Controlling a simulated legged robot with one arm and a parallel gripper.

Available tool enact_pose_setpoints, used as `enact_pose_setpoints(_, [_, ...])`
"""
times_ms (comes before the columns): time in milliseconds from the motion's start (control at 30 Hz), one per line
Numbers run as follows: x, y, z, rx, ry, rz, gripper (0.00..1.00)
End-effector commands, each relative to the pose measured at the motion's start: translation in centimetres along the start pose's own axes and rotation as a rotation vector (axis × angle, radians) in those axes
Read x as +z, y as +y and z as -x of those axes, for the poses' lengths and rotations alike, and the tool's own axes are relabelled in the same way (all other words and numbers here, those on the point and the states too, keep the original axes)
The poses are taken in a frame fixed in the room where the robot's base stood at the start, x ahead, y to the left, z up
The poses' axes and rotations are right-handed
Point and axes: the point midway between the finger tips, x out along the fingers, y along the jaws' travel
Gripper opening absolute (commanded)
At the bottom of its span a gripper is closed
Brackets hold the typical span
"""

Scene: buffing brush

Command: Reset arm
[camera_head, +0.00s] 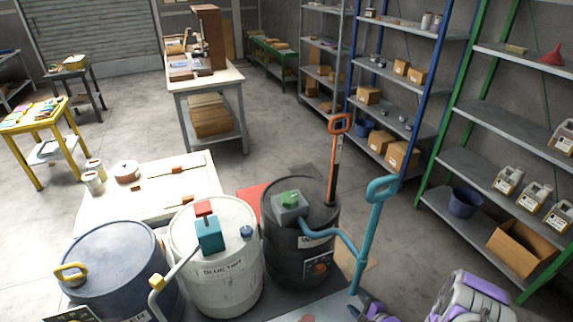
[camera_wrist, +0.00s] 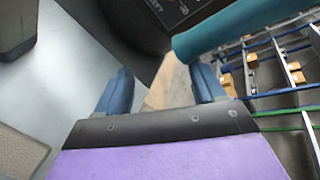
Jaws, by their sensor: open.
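My gripper shows at the bottom edge of the head view (camera_head: 370,308), partly cut off, and fully in the wrist view (camera_wrist: 162,88). Its two blue fingers are spread apart with nothing between them. A thick teal bar (camera_wrist: 240,28) crosses beyond the right finger in the wrist view. I cannot tell whether it touches the finger. My purple and grey arm (camera_head: 472,298) is at the lower right.
A white drum (camera_head: 232,285) with a teal pump and a blue drum (camera_head: 110,262) with a yellow handle stand to the left. A green-posted shelf (camera_head: 470,165) with jugs and a box stands at right. Open floor (camera_head: 400,260) lies between drums and shelves.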

Motion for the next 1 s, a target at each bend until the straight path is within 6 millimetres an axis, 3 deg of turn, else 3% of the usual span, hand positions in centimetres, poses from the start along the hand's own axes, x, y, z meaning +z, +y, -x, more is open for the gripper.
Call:
enact_pose_setpoints(533, [-2.4, -7.6, 1.6, 0.321, 0.201, 0.487, 0.69])
enact_pose_setpoints(1000, [-0.8, -14.6, 5.9, 0.593, 0.323, 0.799, 0.69])
